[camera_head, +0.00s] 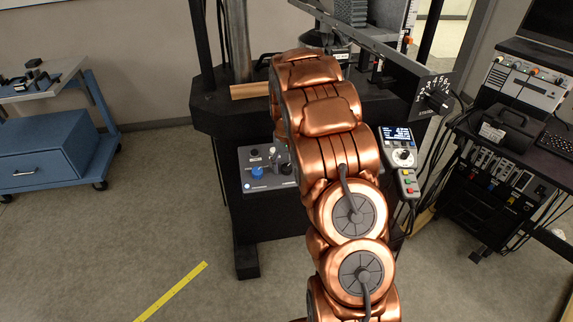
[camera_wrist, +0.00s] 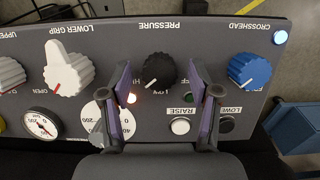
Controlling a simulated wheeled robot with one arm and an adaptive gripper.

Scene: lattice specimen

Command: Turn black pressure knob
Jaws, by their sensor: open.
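The black pressure knob (camera_wrist: 159,70) is on a dark grey control panel (camera_wrist: 215,40), under the upside-down label PRESSURE in the wrist view. Its white pointer line points down and to the left. My gripper (camera_wrist: 162,77) is open, with one purple-padded finger on each side of the knob and a visible gap on both sides. I cannot tell how deep the fingertips are. In the head view my copper arm reaches to the panel (camera_head: 262,182) and covers part of it; the fingers are hard to make out there.
A blue crosshead knob (camera_wrist: 249,71) is right of the fingers, and a white lower grip knob (camera_wrist: 68,68) is left. A gauge (camera_wrist: 108,117) is partly hidden by the left finger. RAISE (camera_wrist: 180,126) and LOWER (camera_wrist: 227,124) buttons sit close below.

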